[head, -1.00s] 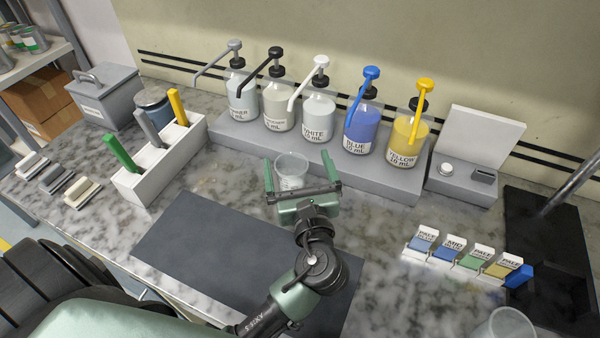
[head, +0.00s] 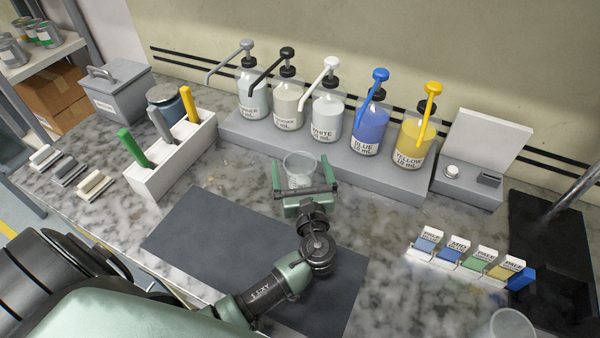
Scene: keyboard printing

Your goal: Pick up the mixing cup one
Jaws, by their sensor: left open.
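A clear mixing cup (head: 299,165) stands upright on the marble counter, in front of the pump bottles. My left gripper (head: 300,172) is open, with one finger on each side of the cup. A small gap seems to show beside the cup, but I cannot tell whether either finger touches it. The gripper's crossbar hides part of the cup's base. A second clear cup (head: 512,326) is partly cut off at the bottom right. My right gripper is not in view.
Several pump bottles stand on a grey stand (head: 236,128) behind the cup. A dark mat (head: 215,235) lies in front. A white holder (head: 185,165) with coloured handles is at the left. Labelled swatches (head: 461,262) and a scale-like device (head: 468,178) are at the right.

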